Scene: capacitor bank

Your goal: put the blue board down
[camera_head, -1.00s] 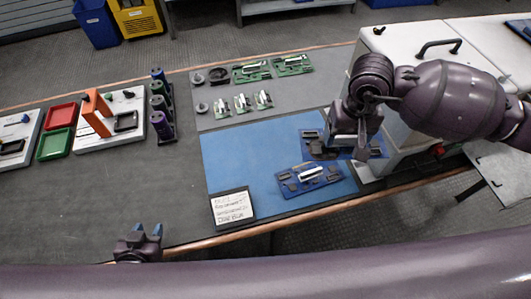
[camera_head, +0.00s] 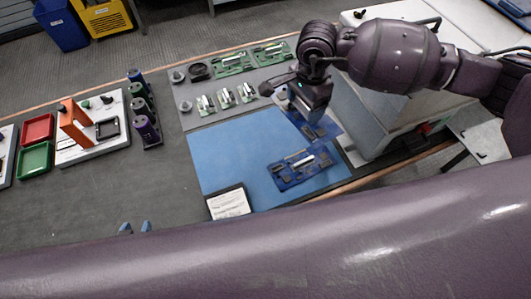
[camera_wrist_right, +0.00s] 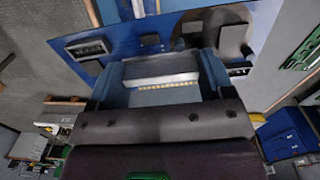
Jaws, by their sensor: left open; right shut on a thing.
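My right gripper (camera_head: 310,108) is shut on a blue board (camera_head: 325,131) at the right part of the blue mat (camera_head: 222,160). In the right wrist view, the gripper (camera_wrist_right: 160,72) has its fingers on either side of a white part on the blue board (camera_wrist_right: 82,28). The gripper hides much of the board, and I cannot tell whether it touches the mat. A second blue board (camera_head: 284,177) lies flat on the mat, nearer the front edge. My left gripper (camera_head: 135,228) is open and empty at the table's front edge, mostly hidden by my arm.
A framed card (camera_head: 228,203) lies at the mat's front left corner. Several green boards (camera_head: 233,63) lie on the grey area behind the mat. A white cabinet (camera_head: 365,100) stands close to the right of the mat. The mat's left half is clear.

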